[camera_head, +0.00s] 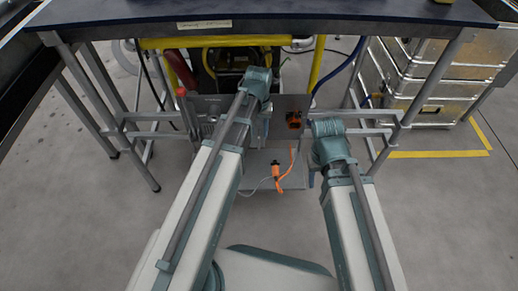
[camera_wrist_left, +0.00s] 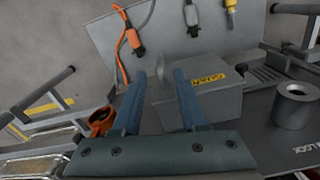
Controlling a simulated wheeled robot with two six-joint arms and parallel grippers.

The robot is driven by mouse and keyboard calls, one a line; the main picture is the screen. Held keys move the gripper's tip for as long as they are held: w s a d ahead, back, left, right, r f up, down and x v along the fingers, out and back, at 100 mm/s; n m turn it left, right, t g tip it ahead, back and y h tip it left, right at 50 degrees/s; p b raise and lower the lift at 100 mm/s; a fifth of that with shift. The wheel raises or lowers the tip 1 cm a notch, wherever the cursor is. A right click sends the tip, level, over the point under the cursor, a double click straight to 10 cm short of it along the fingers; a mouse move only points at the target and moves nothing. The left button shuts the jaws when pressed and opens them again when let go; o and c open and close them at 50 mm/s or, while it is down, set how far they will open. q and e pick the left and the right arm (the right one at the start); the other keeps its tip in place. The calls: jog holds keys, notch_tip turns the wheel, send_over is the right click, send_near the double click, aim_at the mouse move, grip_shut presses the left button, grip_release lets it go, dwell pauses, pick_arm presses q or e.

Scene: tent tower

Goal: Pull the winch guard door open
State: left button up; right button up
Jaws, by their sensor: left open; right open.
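In the left wrist view a grey box (camera_wrist_left: 213,104) with a yellow label stands on a grey panel. A round grey knob-like part (camera_wrist_left: 159,84) sticks out at its left side; I cannot tell for sure that this is the winch guard door. My left gripper (camera_wrist_left: 160,74) is open, its two blue fingers on either side of that part; contact is unclear. In the head view my left gripper (camera_head: 264,127) is low in front of the panel (camera_head: 277,108), mostly hidden by its wrist. My right gripper (camera_head: 311,179) is mostly hidden behind its own arm, right of the lower plate.
An orange socket (camera_head: 294,120) sits on the panel, and an orange cable (camera_head: 278,176) lies on the lower plate. A grey cylinder (camera_wrist_left: 294,106) stands right of the box. Metal cases (camera_head: 420,85) stand at right. Floor in front is clear.

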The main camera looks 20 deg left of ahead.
aim_at(259, 140)
pick_arm(q)
notch_tip(259, 140, down, 8)
jog(key=b, duration=0.6)
jog(key=shift+b, duration=0.35)
jog(key=shift+r, duration=0.1)
jog(key=shift+c, duration=0.3)
grip_shut()
dwell(0.4)
